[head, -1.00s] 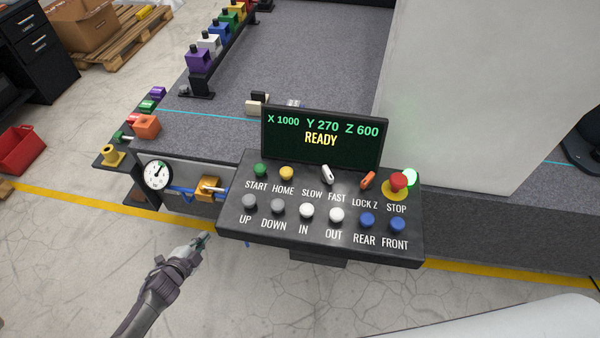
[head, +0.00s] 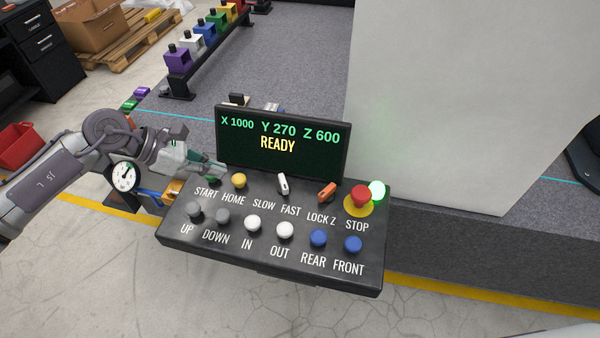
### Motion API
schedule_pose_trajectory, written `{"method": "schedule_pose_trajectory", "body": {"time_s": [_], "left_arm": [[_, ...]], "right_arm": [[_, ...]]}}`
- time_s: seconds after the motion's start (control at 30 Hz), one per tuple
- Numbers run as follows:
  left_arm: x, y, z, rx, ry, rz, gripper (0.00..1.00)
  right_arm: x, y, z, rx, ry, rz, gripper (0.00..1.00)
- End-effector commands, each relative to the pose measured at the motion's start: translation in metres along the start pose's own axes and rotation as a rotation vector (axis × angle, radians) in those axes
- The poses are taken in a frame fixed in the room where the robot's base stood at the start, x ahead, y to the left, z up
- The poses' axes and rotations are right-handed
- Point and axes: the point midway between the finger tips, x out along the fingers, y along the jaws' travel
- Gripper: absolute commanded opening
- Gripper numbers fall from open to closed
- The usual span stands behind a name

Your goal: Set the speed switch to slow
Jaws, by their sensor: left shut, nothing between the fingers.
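The speed switch (head: 283,185) is a small white lever on the black control panel (head: 180,238), above the SLOW and FAST labels. Its upper end leans slightly left; I cannot tell for sure which setting it is on. My left gripper (head: 217,174) is shut and empty. It is over the panel's upper left corner, left of the switch and apart from it, and hides most of the START button. My right gripper is not in view.
A yellow HOME button (head: 239,181) lies between my left gripper and the switch. An orange LOCK Z lever (head: 327,193) and a red STOP button (head: 361,197) are to the right. The display (head: 283,143) reading READY stands behind. Grey, white and blue buttons fill the front row.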

Motion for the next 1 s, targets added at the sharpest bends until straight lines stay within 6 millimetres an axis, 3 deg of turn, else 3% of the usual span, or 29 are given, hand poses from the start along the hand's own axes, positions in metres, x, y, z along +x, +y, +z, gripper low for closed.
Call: {"method": "schedule_pose_trajectory", "body": {"time_s": [0.13, 0.4, 0.57, 0.8, 1.0], "left_arm": [[-0.003, -0.001, -0.004, 0.026, 0.027, 0.005, 0.0], [-0.003, -0.001, -0.003, 0.025, 0.024, 0.004, 0.0], [0.006, -0.001, -0.002, 0.023, 0.021, 0.002, 0.0], [0.05, -0.002, -0.001, 0.022, 0.021, -0.001, 0.0], [0.093, -0.002, -0.002, 0.021, 0.021, -0.001, 0.0]], "right_arm": [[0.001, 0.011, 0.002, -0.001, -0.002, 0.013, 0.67], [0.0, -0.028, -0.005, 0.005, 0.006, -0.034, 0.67], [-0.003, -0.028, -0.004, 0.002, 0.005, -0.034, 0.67], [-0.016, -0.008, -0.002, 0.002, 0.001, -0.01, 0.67], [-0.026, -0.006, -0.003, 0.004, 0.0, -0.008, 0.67]]}}
